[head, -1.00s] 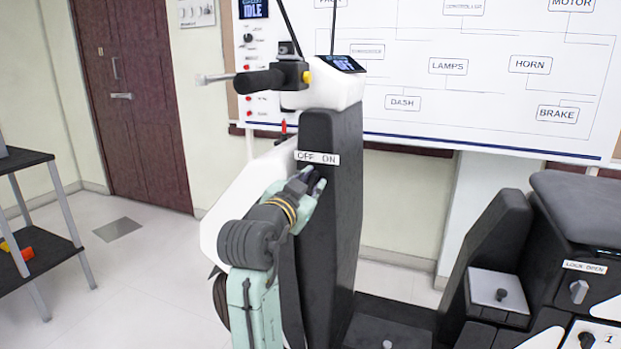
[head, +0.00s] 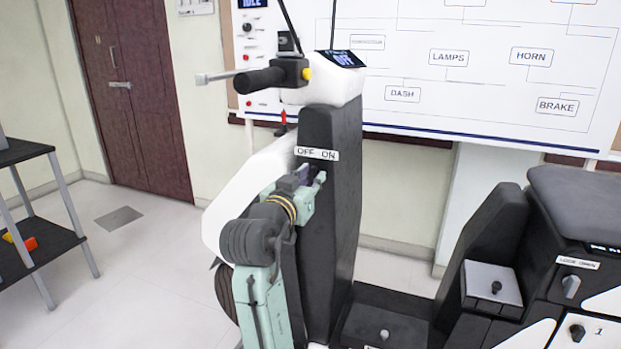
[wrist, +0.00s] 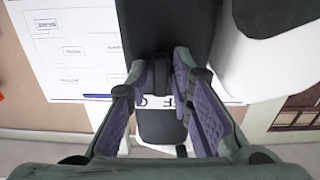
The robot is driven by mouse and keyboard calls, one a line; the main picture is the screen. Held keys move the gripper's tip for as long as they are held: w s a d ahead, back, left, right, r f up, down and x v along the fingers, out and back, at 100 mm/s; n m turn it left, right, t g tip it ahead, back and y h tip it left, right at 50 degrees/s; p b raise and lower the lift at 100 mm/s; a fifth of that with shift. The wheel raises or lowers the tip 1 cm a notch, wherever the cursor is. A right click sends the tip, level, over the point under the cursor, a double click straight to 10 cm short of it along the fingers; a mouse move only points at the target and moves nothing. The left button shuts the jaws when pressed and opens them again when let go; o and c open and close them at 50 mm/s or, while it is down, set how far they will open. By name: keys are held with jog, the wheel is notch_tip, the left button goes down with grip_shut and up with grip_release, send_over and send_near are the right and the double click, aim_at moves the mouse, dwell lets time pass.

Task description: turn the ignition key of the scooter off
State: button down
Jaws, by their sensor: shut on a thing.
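The scooter (head: 335,240) stands upright with a dark front column. A white label reading "OFF ON" (head: 317,153) is on the column, just above my gripper (head: 313,178). My gripper points at the column below this label. In the wrist view, my gripper (wrist: 163,68) has its two purple-padded fingers on either side of a dark key (wrist: 162,75), shut on it. The key's turn angle is hard to tell, and in the head view the fingers hide it. The small dash screen (head: 340,59) on top of the scooter is lit, its text blurred.
The handlebar grip (head: 262,81) and brake lever stick out above my arm. The seat body (head: 570,220) with several knobs stands at the right. A white diagram board (head: 480,75) is behind. A dark shelf (head: 40,255) is at the left, with open floor between.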

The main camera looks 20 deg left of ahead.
jog(key=c, duration=1.6)
grip_release()
jog(key=shift+c, duration=0.2)
jog(key=s, duration=1.2)
jog(key=shift+a, duration=0.25)
